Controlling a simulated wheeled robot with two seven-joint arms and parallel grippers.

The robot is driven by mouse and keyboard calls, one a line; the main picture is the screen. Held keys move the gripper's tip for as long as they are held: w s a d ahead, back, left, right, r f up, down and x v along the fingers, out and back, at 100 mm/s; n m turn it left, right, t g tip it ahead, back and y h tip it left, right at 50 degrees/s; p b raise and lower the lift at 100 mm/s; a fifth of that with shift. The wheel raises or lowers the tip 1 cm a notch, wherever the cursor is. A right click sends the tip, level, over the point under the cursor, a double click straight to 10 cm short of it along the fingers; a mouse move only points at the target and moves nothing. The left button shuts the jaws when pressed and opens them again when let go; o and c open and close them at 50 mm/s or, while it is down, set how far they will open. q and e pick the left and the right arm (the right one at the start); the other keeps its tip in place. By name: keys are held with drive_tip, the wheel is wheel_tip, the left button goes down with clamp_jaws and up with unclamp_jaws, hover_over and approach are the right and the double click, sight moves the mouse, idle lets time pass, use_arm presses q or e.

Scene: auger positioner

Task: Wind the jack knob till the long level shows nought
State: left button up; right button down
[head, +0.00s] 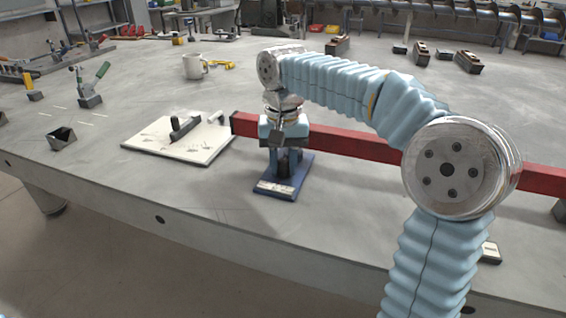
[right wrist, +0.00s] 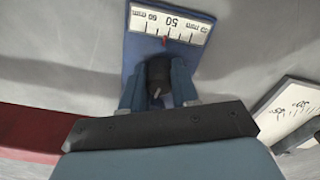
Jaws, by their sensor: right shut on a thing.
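The jack has a blue base plate (head: 276,189) on the bench, with a white scale strip (right wrist: 168,23) on it. My left gripper is not in view.
A white board (head: 205,150) with a dark handled tool (head: 185,126) lies left of the jack. The bench front left of the jack is clear.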

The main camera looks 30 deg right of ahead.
drive_tip(key=m, duration=0.6)
drive_tip(key=shift+r, duration=0.1)
drive_tip(key=m, duration=0.6)
drive_tip(key=shift+m, duration=0.3)
idle(0.3)
drive_tip(key=c, duration=1.1)
unclamp_jaws()
